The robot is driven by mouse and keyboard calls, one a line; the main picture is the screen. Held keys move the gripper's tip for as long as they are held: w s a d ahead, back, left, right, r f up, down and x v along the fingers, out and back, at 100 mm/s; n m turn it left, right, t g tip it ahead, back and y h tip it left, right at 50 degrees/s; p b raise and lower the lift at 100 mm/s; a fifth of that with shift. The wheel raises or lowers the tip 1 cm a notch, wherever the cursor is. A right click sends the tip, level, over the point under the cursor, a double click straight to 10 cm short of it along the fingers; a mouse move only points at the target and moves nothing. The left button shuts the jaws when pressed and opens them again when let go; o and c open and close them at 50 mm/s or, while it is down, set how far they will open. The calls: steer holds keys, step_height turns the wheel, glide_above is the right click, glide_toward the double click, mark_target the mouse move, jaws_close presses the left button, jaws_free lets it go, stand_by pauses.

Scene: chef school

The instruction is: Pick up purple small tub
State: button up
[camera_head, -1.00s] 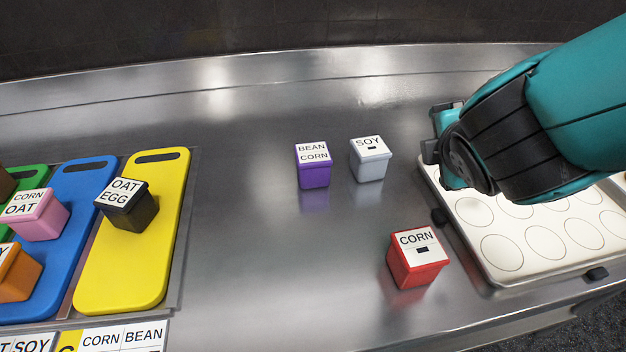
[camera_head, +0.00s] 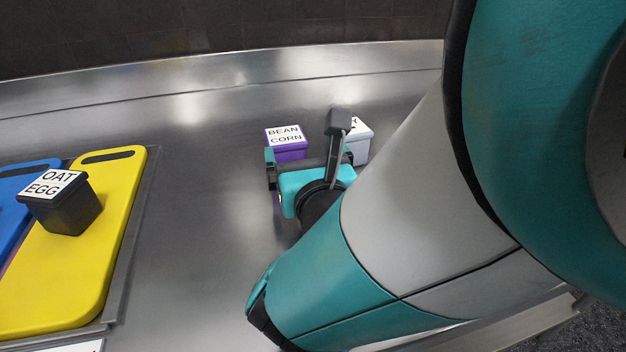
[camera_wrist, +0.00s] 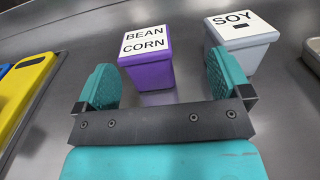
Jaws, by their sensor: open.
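The purple small tub (camera_head: 291,154) stands upright on the steel counter, its white lid label reading BEAN CORN. It also shows in the wrist view (camera_wrist: 148,72), just beyond the fingertips and roughly between them, slightly left of middle. My gripper (camera_wrist: 165,85) is open and empty, with a teal finger on each side and a gap to the tub. In the head view my gripper (camera_head: 305,165) is low in front of the tub and hides its lower part.
A light grey SOY tub (camera_wrist: 240,50) stands close to the right of the purple tub, near my right finger. A yellow board (camera_head: 75,270) with a black OAT EGG tub (camera_head: 68,212) lies at left. Bare counter (camera_head: 200,190) lies between board and purple tub.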

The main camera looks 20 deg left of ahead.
mark_target(286, 143)
steer(key=shift+y, duration=0.3)
steer(key=w+a+p, duration=0.2)
steer(key=w+a+f+p, duration=0.1)
steer(key=w+a+p, duration=0.1)
steer(key=shift+a+f, duration=0.15)
steer(key=shift+a, duration=0.1)
steer(key=shift+w+a+f, duration=0.15)
steer(key=shift+w+a, duration=0.15)
steer(key=shift+w, duration=0.2)
steer(key=c, duration=1)
steer(key=shift+c, duration=0.6)
